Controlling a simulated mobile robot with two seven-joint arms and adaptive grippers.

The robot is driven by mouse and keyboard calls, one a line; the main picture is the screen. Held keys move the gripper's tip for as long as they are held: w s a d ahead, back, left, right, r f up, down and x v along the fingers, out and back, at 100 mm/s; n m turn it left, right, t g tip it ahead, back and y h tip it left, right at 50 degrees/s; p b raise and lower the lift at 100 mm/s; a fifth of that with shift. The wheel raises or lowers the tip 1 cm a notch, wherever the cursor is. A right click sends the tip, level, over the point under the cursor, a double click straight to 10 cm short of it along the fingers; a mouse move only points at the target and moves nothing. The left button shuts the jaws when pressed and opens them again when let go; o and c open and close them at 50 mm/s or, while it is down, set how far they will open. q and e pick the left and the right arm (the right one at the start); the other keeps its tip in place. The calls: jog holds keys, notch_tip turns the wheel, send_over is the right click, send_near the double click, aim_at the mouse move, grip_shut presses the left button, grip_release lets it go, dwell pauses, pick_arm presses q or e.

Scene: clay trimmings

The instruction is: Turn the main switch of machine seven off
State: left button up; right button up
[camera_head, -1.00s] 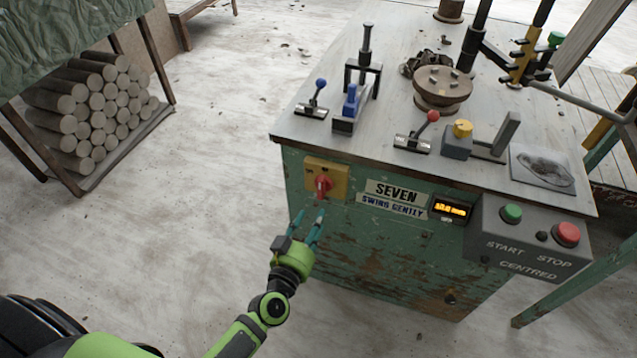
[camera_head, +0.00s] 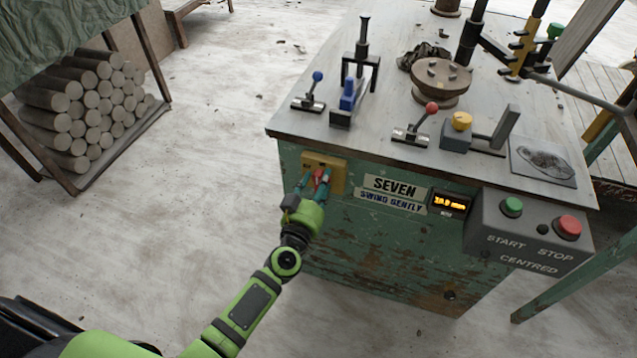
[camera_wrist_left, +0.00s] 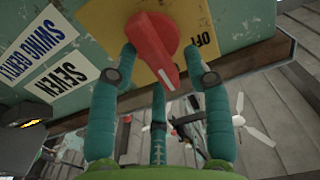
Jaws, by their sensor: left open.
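The main switch is a red rotary knob (camera_wrist_left: 153,45) on a yellow plate (camera_head: 338,174) at the upper left of the green machine front. A sign beside it reads SEVEN (camera_head: 394,187). My left gripper (camera_head: 313,179) is at the knob, with its teal fingers around it in the head view. In the left wrist view the open fingers (camera_wrist_left: 160,65) stand on both sides of the red handle; whether they touch it I cannot tell. Plate lettering by the knob looks like OFF (camera_wrist_left: 205,38), partly cut off. My right gripper is not in view.
The machine top (camera_head: 300,125) carries a blue-knobbed lever (camera_head: 311,93), a red-knobbed lever (camera_head: 420,124) and a yellow knob (camera_head: 461,121). A grey box with a green START button (camera_head: 512,207) and a red STOP button (camera_head: 567,227) is at right. Stacked clay logs (camera_head: 85,108) stand left.

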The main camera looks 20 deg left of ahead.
pick_arm(q)
grip_shut()
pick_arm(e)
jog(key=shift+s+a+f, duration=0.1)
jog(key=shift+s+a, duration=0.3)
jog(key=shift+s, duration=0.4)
